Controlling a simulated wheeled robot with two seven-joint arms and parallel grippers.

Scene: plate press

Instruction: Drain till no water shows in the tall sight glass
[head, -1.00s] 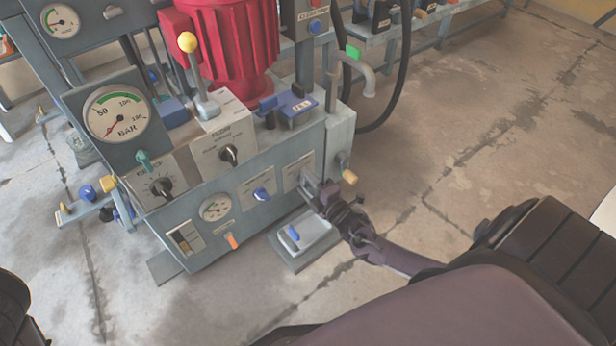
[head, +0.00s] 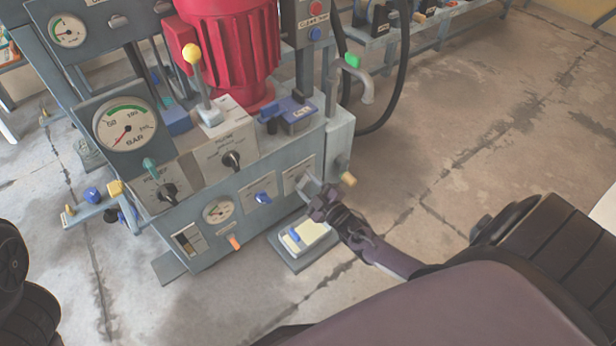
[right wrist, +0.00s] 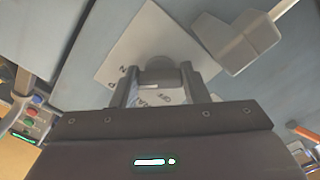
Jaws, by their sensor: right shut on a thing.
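My right gripper (head: 312,190) is at the right end of the machine's front panel, over the rightmost white label plate (head: 297,176). In the right wrist view its fingers (right wrist: 158,92) are shut on a dark grey round knob (right wrist: 159,70) in front of a pale plate with partly hidden lettering. A small sight-glass window (head: 188,240) with light and dark strips is at the lower left of the panel. It is too small to tell the water level. A tray (head: 319,245) with a cream-coloured inside and a blue piece lies below the gripper. My left gripper is out of view.
A blue knob (head: 263,198), a small gauge (head: 218,211) and an orange tab (head: 234,243) are on the same panel. A large pressure gauge (head: 125,123), a yellow-topped lever (head: 192,53) and a red motor (head: 229,50) stand above. The floor on the right is clear.

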